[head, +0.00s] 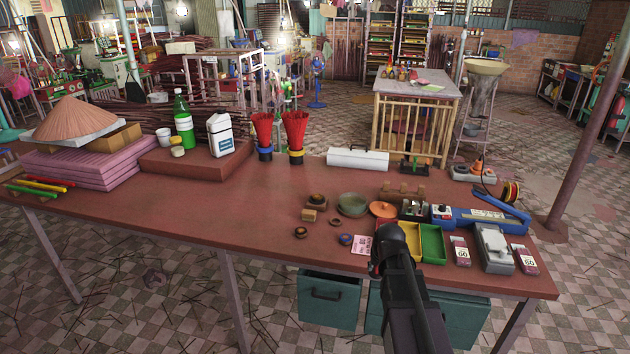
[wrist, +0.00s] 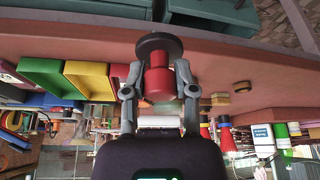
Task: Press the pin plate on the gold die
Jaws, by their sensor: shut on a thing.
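My gripper (wrist: 160,92) is shut on the red handle of the pin plate (wrist: 159,45), seen in the wrist view. Its wide dark disc is at the far end from my palm, above the brown table. In the head view my dark wrist covers most of the gripper and held piece. A small round gold-brown piece with a dark centre, seemingly the gold die (head: 301,232), lies on the table left of my wrist. It appears in the wrist view (wrist: 242,87) to the right, apart from the held plate. The plate's pins cannot be made out.
Yellow and green trays (head: 432,243) stand just right of my wrist. A blue round piece (head: 345,239), a dark ring (head: 335,221), a bowl (head: 352,205) and an orange disc (head: 383,209) lie nearby.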

